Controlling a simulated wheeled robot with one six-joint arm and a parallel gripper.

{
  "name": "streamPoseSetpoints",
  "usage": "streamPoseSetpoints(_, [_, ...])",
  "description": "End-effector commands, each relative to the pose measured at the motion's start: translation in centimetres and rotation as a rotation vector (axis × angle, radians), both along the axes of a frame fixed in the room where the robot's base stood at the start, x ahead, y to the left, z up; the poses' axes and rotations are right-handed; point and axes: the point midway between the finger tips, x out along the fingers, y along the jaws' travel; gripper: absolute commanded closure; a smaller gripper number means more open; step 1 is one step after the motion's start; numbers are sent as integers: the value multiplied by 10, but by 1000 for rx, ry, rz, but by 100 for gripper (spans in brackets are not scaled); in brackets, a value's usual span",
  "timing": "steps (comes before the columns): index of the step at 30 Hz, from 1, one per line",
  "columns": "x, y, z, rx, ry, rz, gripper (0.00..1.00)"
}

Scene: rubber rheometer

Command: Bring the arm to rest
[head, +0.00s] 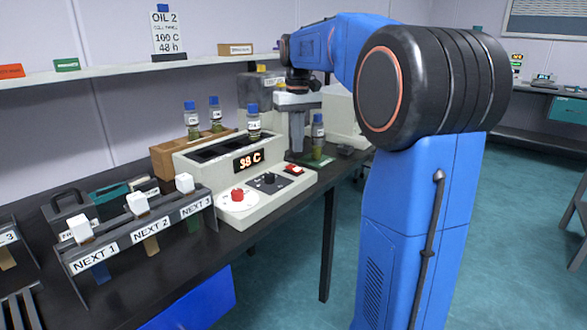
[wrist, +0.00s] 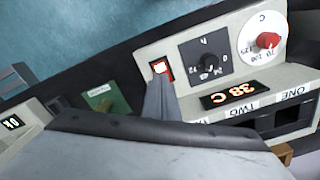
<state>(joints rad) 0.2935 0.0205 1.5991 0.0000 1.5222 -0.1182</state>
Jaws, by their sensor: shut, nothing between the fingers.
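My blue arm (head: 345,45) reaches from the right over the bench, bent at its big black joint. My gripper (head: 297,150) hangs fingers down beyond the right end of the heating block (head: 262,182). Its fingers look closed together, with nothing seen between them. In the wrist view my gripper (wrist: 157,82) overlaps the picture area just below the lit red switch (wrist: 161,68); whether it touches is unclear. In the head view the switch (head: 294,169) is in plain sight, with the fingers above and behind it. The block's display (head: 248,161) reads 38 C.
Blue-capped bottles stand at the block (head: 253,121), behind it (head: 191,120) and on a green mat (head: 318,135) close to my gripper. A rack (head: 140,230) marked NEXT with white-topped pieces stands at front left. A shelf (head: 120,72) runs along the wall. Floor (head: 285,265) shows open beside the bench.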

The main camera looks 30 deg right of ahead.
Motion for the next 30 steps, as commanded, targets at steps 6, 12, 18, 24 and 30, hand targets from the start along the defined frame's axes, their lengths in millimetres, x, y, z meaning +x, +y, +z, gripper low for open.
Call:
streamPoseSetpoints(6, [0, 0, 10, 0, -1, 0, 100])
streamPoseSetpoints(12, [0, 0, 11, 0, 0, 0, 100])
streamPoseSetpoints(18, [0, 0, 11, 0, 0, 0, 100])
streamPoseSetpoints(24, [-3, 3, 11, -2, -5, 2, 100])
streamPoseSetpoints(30, [-35, 29, 6, -13, -45, 23, 100])
